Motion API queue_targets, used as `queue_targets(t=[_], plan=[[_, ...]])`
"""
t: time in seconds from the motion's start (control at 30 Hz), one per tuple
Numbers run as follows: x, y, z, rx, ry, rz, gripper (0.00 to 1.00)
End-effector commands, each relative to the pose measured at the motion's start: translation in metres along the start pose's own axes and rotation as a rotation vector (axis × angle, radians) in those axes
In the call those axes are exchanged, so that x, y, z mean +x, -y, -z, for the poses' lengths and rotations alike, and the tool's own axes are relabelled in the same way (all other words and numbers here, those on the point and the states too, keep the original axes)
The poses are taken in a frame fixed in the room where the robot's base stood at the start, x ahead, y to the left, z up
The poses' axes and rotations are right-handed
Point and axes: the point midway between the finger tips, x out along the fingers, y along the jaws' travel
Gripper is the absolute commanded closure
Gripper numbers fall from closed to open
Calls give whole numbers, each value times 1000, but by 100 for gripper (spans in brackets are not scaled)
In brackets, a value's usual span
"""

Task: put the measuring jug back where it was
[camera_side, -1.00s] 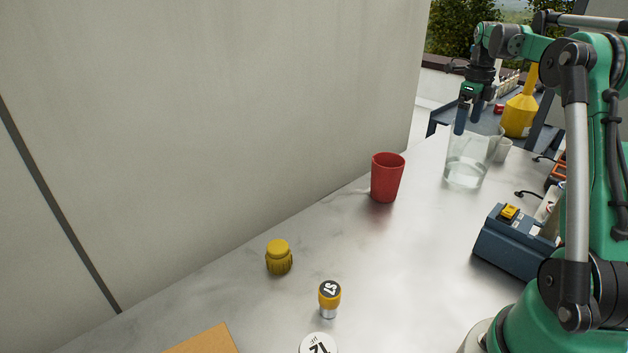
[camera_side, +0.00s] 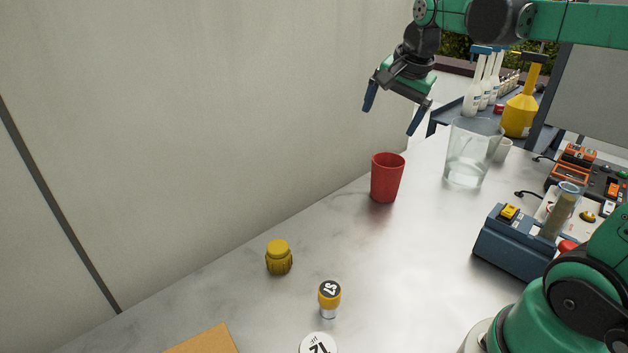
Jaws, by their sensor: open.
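The measuring jug (camera_side: 471,154) is a clear vessel standing upright on the metal worktop, right of the red cup. Its inside looks clear, and I cannot tell whether it holds liquid. My gripper (camera_side: 394,121) hangs in the air above and to the left of the jug, over the area of the red cup (camera_side: 387,178). Its two blue fingers are spread wide with nothing between them. It does not touch the jug or the cup.
A blue device (camera_side: 513,243) is on the right. The grey wall (camera_side: 200,120) borders the left.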

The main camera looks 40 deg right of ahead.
Motion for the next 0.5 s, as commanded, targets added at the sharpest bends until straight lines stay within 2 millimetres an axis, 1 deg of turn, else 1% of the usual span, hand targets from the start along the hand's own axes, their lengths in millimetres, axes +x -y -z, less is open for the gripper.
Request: queue_targets(t=[0.03, 0.1, 0.2, 0.3, 0.33, 0.4, 0.5], plan=[[2, -2, -31, -208, -2, 49, 5], [7, -8, -64, -486, -19, 114, 5], [15, -20, -104, -822, -54, 195, 5], [23, -30, -130, -1063, -93, 254, 5], [25, -33, -136, -1116, -102, 266, 5], [29, -37, -144, -1204, -120, 288, 5], [31, -40, -150, -1260, -132, 300, 5]])
